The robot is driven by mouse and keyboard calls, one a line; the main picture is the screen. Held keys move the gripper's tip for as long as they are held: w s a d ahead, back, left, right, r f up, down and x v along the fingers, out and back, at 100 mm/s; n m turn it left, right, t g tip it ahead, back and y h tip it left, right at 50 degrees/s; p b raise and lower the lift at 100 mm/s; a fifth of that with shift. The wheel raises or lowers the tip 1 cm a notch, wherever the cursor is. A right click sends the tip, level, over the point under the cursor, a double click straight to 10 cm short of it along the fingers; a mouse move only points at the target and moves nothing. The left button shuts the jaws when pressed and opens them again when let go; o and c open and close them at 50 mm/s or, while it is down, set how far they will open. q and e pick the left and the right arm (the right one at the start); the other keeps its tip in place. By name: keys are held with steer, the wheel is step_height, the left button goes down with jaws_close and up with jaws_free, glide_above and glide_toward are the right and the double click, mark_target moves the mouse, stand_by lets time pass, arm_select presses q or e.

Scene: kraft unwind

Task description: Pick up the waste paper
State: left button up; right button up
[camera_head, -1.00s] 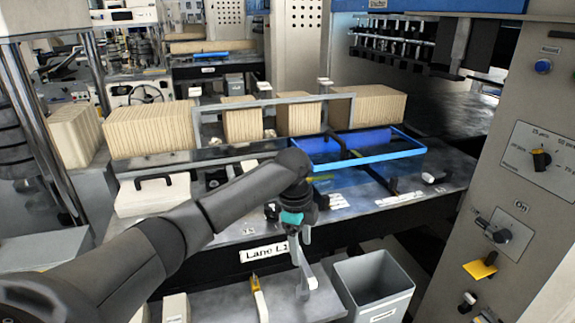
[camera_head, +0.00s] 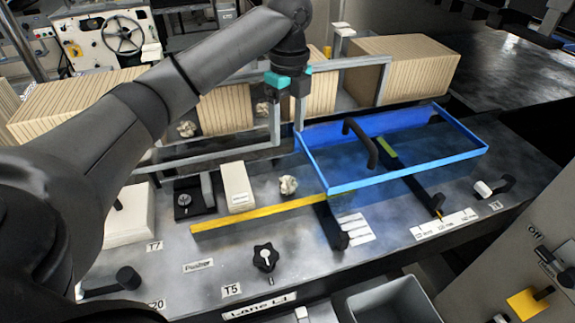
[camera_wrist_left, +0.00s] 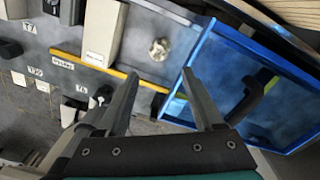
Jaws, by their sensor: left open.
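A crumpled ball of waste paper (camera_head: 288,185) lies on the grey bench top between a small cream block and the blue tray. It also shows in the left wrist view (camera_wrist_left: 159,49), just beyond and between the fingertips, not touched. Two more crumpled papers lie farther back by the wooden stacks, one at the left (camera_head: 186,129) and one nearer the middle (camera_head: 263,109). My left gripper (camera_head: 287,135) is open and empty, above the bench behind the nearest paper; the wrist view shows its spread fingers (camera_wrist_left: 160,76). My right gripper is not in view.
The blue-rimmed tray (camera_head: 410,172) with a black handle stands close right of the paper. A yellow strip (camera_head: 260,214) lies in front of it, the cream block (camera_head: 238,187) at left. A grey frame and wooden stacks (camera_head: 405,75) stand behind. A grey bin (camera_head: 395,303) is below the front edge.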

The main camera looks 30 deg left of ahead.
arm_select(q)
glide_above(286, 179)
step_height(286, 179, down, 9)
steer(key=shift+r, duration=0.1)
steer(key=shift+f, duration=3.1)
jaws_close()
steer(key=shift+r, duration=0.15)
